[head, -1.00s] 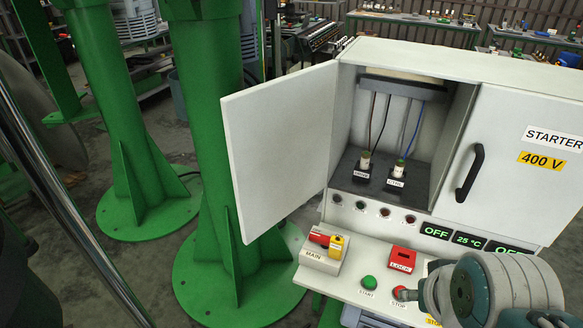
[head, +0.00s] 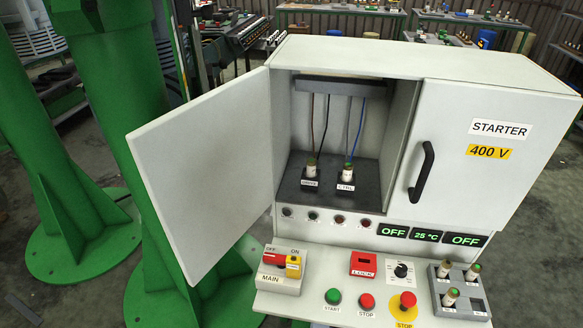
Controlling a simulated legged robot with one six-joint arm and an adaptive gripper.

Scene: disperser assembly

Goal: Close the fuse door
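The fuse door (head: 205,175) is a plain white panel hinged on the left side of the starter cabinet (head: 440,66). It stands wide open, swung out to the left toward me. Inside the open compartment, two fuses (head: 311,168) (head: 347,170) stand upright in black holders on a dark shelf, with cables hanging above them. The right door (head: 462,150) is closed, with a black handle (head: 421,172) and the labels STARTER and 400 V. My gripper is not in the head view.
Below the cabinet, a white panel carries the red MAIN switch (head: 282,268), a red LOCK block (head: 364,264), several buttons, a dial and a grey fuse rack (head: 460,294). Green columns (head: 110,95) stand left, behind the door. Floor shows between the column bases.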

